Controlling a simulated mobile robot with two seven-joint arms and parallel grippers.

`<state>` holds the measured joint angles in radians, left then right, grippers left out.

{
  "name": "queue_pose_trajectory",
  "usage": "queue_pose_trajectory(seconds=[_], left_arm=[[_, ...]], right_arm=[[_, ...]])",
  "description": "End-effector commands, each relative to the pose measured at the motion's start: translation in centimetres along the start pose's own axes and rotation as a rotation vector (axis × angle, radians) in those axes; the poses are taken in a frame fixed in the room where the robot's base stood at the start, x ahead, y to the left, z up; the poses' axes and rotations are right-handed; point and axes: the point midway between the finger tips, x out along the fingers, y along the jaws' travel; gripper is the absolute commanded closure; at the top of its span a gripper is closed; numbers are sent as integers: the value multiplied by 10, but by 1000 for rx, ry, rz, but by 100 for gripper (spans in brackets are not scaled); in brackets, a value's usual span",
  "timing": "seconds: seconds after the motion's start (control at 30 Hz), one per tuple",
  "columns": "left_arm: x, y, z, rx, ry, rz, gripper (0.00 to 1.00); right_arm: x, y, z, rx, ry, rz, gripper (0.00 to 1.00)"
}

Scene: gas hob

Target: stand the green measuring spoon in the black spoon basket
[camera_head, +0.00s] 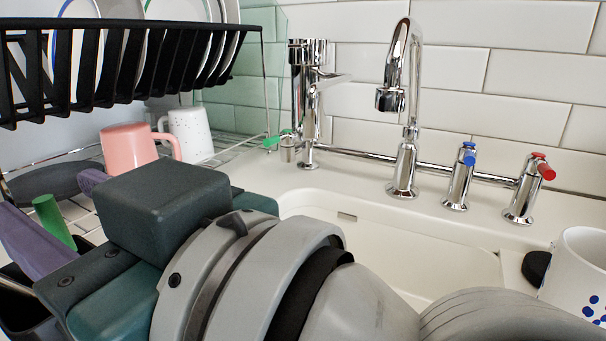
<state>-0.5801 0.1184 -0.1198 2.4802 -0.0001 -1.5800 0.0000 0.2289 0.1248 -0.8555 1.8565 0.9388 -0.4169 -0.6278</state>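One arm of mine reaches in from the lower right, and I take it for the right one. Its grey wrist and dark teal gripper (68,210) point left. Two purple pieces that look like its fingers stand apart, one near and one far, with the rack showing between them. A green stick-like piece (50,220), likely the handle of the green measuring spoon, rises tilted between them, close to the near finger. Its lower end is hidden. A black container (15,322), likely the spoon basket, shows partly at the lower left corner, mostly hidden. My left gripper is not in view.
A black plate rack (150,50) with plates hangs at upper left. A pink mug (128,148) and a white speckled mug (192,132) stand on the wire rack. Behind the sink (400,245) are chrome taps (403,160). A blue-dotted mug (580,270) stands at right.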

Motion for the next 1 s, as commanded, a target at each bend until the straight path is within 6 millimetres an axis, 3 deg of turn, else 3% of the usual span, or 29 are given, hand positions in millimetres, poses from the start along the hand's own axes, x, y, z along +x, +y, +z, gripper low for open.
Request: queue_pose_trajectory(seconds=[0.17,0.6,1.0], left_arm=[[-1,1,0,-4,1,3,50],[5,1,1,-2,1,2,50],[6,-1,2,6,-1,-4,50]], right_arm=[[-15,0,1,-1,-2,1,52],[-87,0,2,-1,-3,0,52],[-99,0,0,1,1,0,52]])
